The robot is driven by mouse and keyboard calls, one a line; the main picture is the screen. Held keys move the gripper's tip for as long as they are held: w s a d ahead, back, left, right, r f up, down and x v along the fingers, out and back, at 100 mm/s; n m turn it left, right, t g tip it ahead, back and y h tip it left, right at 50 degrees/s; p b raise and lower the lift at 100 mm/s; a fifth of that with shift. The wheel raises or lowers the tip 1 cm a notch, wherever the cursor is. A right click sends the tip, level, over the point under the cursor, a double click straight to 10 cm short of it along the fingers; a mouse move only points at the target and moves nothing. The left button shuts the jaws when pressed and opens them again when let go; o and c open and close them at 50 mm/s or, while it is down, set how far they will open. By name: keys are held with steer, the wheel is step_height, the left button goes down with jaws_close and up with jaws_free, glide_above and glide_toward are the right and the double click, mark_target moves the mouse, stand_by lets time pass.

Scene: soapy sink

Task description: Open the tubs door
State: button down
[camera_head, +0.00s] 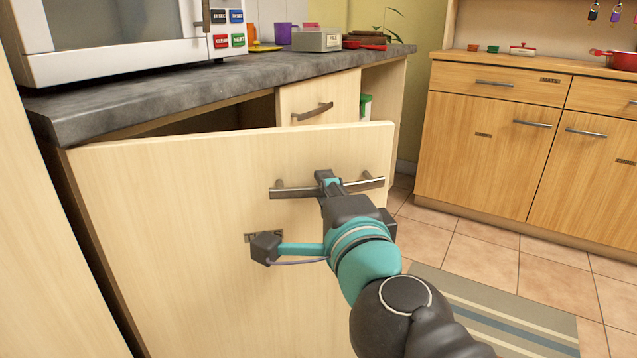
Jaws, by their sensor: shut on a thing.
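The pale wooden door (150,215) stands partly open at the front of the counter cabinet, with a dark gap showing above its top edge. A metal bar handle (287,189) runs level across its upper right part. My gripper (327,178) is shut on this handle, near its middle. My arm covers the lower right part of the door.
A grey countertop (110,107) with a microwave (120,35) is above the door. A drawer front (320,100) with its own handle is behind the door. Wooden cabinets (480,145) stand at the right. Tiled floor (480,250) and a striped rug (500,315) lie between.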

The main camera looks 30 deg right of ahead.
steer(key=shift+d+f, duration=0.15)
steer(key=shift+f, duration=0.05)
steer(key=c, duration=1.1)
jaws_free()
steer(key=shift+s+d+h, duration=0.1)
steer(key=shift+d+h, duration=0.05)
steer(key=shift+h, duration=0.15)
steer(key=shift+r, duration=0.1)
steer(key=shift+r, duration=0.1)
steer(key=shift+r, duration=0.1)
